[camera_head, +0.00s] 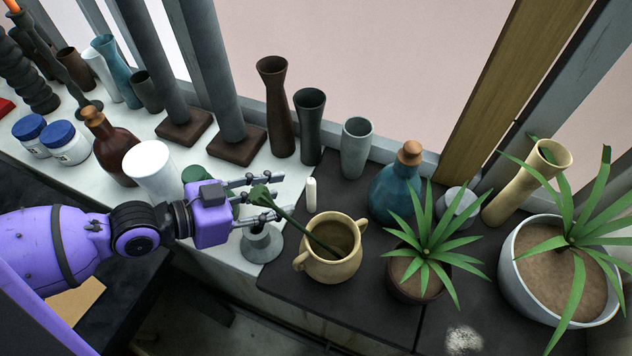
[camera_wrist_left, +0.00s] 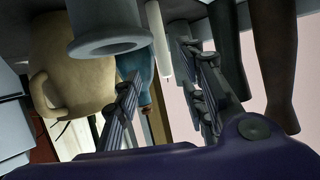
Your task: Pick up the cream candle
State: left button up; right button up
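In the left wrist view the candle (camera_wrist_left: 157,38) shows upside down, beyond and between the fingers. My left gripper (camera_head: 280,196) comes in from the left with its fingers spread and pointing right at the candle. A gap shows between the fingertips and the candle, and nothing is held. My right gripper is in neither view.
A green long-handled utensil (camera_head: 288,217) leans out of the pot and overlaps the fingers in the head view. A grey holder (camera_head: 262,244) stands below the gripper. Dark vases (camera_head: 309,124) and a grey vase (camera_head: 356,147) stand behind; a blue bottle (camera_head: 393,192) and plants stand right.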

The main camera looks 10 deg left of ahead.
aim_at(311, 195)
pick_arm(q)
jog(key=p+x, duration=0.1)
jog(key=x, duration=0.6)
jog(key=shift+w+a, duration=0.15)
jog(key=shift+a, duration=0.05)
jog(key=shift+w+d+f, duration=0.1)
jog(key=shift+d+f, duration=0.1)
jog(key=shift+f, duration=0.05)
jog(key=shift+c, duration=0.2)
grip_shut()
